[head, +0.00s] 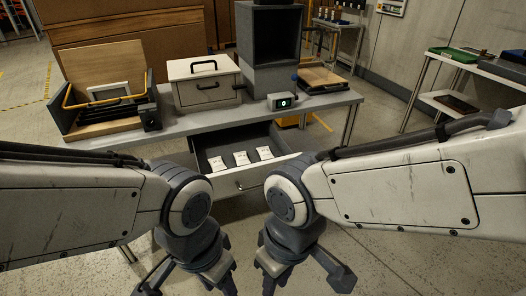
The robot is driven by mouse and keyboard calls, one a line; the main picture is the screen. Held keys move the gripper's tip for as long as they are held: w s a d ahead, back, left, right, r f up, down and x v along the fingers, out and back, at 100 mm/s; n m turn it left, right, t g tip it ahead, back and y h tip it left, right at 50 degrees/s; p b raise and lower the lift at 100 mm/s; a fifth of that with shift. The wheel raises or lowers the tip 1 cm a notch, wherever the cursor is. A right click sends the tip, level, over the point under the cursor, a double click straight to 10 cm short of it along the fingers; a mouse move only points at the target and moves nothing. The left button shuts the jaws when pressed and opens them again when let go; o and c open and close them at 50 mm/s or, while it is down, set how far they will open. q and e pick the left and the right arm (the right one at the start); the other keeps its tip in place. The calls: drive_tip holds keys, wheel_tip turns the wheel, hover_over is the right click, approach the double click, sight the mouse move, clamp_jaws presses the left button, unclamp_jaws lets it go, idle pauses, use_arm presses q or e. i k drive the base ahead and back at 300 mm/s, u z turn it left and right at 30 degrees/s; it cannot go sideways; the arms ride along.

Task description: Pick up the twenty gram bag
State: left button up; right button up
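Three small white bags lie in a row in the pulled-out grey drawer (279,134) under the table: a left bag (217,163), a middle bag (241,158) and a right bag (264,153). Their markings are too small to read, so I cannot tell which is the twenty gram bag. My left gripper (188,284) and my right gripper (303,281) are at the bottom of the head view, nearer to me than the drawer and apart from the bags. Both have their fingers spread, with nothing seen between them. The lowest fingertips run close to the picture's edge.
On the grey table (185,125) stand an open wooden box (100,118), a cream lidded box (203,83), a small display device (282,101) and a wooden board (322,78). A side table (475,66) with trays is at the right.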

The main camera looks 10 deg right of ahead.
sight(265, 152)
drive_tip(key=z, duration=1.2)
drive_tip(key=i, duration=1.5)
drive_tip(key=u, duration=2.75)
